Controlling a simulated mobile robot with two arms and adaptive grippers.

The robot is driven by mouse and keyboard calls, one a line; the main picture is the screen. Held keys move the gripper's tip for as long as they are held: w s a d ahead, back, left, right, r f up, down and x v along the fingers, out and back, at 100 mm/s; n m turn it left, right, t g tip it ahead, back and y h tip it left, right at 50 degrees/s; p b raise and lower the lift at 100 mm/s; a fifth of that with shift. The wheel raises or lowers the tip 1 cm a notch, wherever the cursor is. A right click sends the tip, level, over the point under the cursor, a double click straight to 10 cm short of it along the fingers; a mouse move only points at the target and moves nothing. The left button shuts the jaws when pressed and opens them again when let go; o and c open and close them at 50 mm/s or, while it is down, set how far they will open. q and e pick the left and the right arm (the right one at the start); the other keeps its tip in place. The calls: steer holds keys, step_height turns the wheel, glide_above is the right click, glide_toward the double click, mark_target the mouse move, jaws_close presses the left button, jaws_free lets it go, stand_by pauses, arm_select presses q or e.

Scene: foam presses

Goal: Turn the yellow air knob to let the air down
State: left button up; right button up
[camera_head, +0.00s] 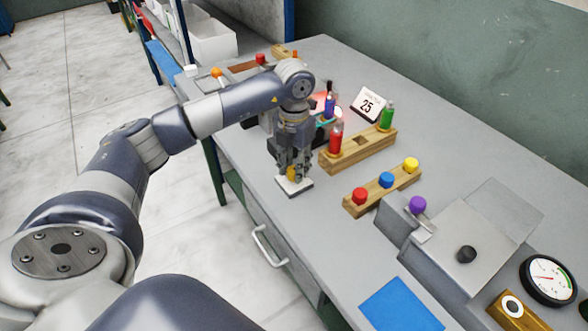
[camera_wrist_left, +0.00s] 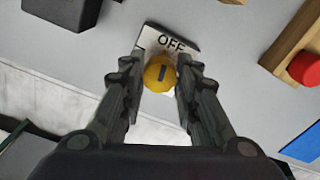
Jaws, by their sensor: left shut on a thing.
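The yellow air knob (camera_head: 292,173) stands on a small white plate (camera_head: 296,188) near the table's front edge. In the left wrist view the knob (camera_wrist_left: 160,73) has a dark mark on its face, and the plate (camera_wrist_left: 182,43) reads OFF. My left gripper (camera_head: 291,165) comes down over the knob from above. In the left wrist view its fingers (camera_wrist_left: 160,80) lie on both sides of the knob, shut on it. The fingers hide parts of the knob's sides. My right gripper is not in view.
Wooden racks with bottles (camera_head: 362,150) and coloured knobs (camera_head: 386,180) stand right of the gripper. A grey machine with a black knob (camera_head: 466,254), a pressure gauge (camera_head: 548,280) and a blue mat (camera_head: 402,306) lie nearer. A calendar (camera_head: 367,104) stands behind. Bare table (camera_head: 340,235) shows in front.

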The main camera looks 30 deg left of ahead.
arm_select(q)
steer(key=shift+m+b, duration=0.4)
steer(key=shift+m, duration=0.7)
steer(key=o, duration=1.1)
steer(key=shift+r, duration=0.1)
step_height(320, 180, up, 12)
steer(key=shift+f, duration=0.1)
